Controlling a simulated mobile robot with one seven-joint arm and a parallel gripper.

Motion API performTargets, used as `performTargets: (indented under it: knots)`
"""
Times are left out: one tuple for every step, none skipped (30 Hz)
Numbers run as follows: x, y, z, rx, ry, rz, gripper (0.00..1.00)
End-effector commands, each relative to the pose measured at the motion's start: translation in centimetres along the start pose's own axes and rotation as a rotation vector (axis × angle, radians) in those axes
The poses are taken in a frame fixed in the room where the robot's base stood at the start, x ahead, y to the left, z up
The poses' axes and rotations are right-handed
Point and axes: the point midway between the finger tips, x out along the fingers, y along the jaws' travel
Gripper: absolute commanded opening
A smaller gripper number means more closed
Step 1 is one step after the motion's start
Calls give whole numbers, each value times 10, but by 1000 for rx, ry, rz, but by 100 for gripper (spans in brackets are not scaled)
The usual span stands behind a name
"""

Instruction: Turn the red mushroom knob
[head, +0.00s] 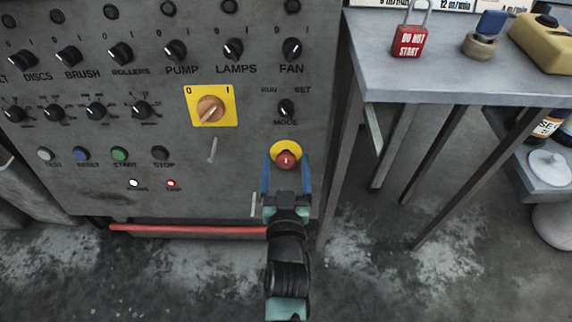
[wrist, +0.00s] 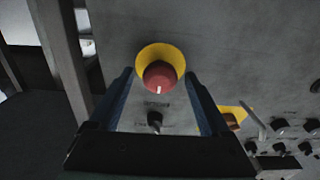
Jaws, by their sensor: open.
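The red mushroom knob (head: 286,159) sits on a yellow round collar (head: 284,147) at the lower right of the grey control panel. In the wrist view the red knob (wrist: 160,76) and its yellow collar (wrist: 153,53) lie ahead, between and just beyond the fingertips. My gripper (head: 285,172) has its blue fingers spread, one on each side of the knob in the head view. In the wrist view my gripper (wrist: 158,78) is open, with a gap between each finger and the knob. Contact with the knob cannot be made out.
The mode switch (head: 286,108) is just above the knob. A yellow plate with an orange rotary switch (head: 209,110) is to the upper left. A grey table (head: 460,85) with a red padlock (head: 410,40) stands to the right. A red rail (head: 190,230) runs below the panel.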

Motion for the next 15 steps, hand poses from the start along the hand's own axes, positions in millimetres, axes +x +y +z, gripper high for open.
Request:
performTargets:
  knots:
    - [0,0,0,0,0,0,81]
    - [0,0,0,0,0,0,81]
    - [0,0,0,0,0,0,81]
    - [0,0,0,0,0,0,81]
    - [0,0,0,0,-1,0,80]
    - [0,0,0,0,-1,0,72]
    - [0,0,0,0,-1,0,67]
    - [0,0,0,0,0,0,62]
    - [0,0,0,0,-1,0,54]
    - [0,0,0,0,0,0,49]
    - [0,0,0,0,0,0,44]
    - [0,0,0,0,0,0,36]
    - [0,0,0,0,0,0,31]
    - [0,0,0,0,0,0,26]
    - [0,0,0,0,0,0,18]
